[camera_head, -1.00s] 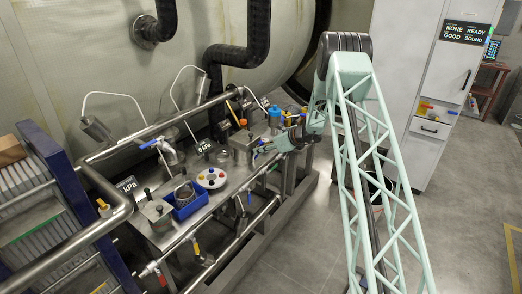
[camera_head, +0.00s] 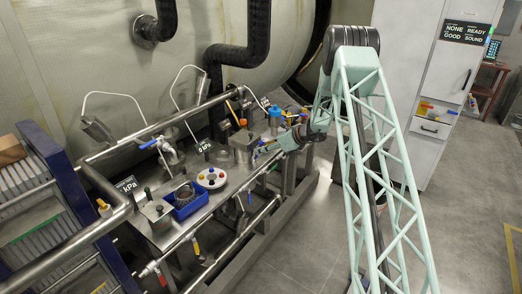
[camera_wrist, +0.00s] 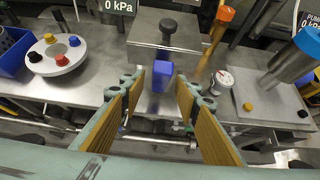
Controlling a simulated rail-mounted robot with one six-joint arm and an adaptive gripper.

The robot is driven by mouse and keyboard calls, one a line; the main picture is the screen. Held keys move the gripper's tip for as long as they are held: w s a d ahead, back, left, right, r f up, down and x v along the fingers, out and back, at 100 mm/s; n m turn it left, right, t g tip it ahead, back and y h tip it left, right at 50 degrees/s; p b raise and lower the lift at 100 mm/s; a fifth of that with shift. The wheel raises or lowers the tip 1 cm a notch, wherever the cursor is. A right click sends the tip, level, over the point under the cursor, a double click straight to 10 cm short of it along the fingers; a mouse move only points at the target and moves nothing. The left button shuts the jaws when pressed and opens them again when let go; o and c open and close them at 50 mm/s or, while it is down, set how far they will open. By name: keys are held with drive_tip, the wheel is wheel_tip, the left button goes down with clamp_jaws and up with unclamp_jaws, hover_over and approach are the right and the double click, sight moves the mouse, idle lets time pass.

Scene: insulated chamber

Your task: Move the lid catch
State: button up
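My gripper (camera_wrist: 161,88) is open. Its two yellow-padded fingers stand on either side of the blue block, with visible gaps. Whether the fingertips reach the block's depth is hard to tell. In the head view my gripper (camera_head: 264,151) is at the front right of the steel box (camera_head: 241,153), and the catch is too small to make out there.
A white disc with coloured knobs (camera_wrist: 58,58) and a blue bin (camera_wrist: 12,50) lie to the left. An orange-topped handle (camera_wrist: 217,32), a round gauge (camera_wrist: 221,80) and a blue-capped cylinder (camera_wrist: 292,58) stand close on the right. Pipes run below the bench front.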

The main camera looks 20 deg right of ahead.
drive_tip(key=v, duration=0.9)
drive_tip(key=shift+s+r, duration=0.2)
drive_tip(key=shift+r, duration=0.05)
drive_tip(key=shift+d, duration=0.15)
drive_tip(key=shift+f, duration=0.1)
drive_tip(key=c, duration=0.5)
drive_tip(key=shift+a+f+m, duration=0.25)
drive_tip(key=shift+f+m, duration=0.05)
drive_tip(key=shift+f, duration=0.1)
clamp_jaws()
drive_tip(key=s+d+f+m+t+y+b, duration=0.1)
drive_tip(key=s+f+m+t+y, duration=0.2)
drive_tip(key=f+m, duration=0.3)
drive_tip(key=s+d+f+m+t+y+b, duration=0.1)
drive_tip(key=s+d+f+m+t+y, duration=0.1)
drive_tip(key=f+m+t, duration=0.4)
drive_tip(key=m+y, duration=0.1)
drive_tip(key=m, duration=0.4)
drive_tip(key=shift+s+d+t, duration=0.3)
drive_tip(key=shift+s+d, duration=0.05)
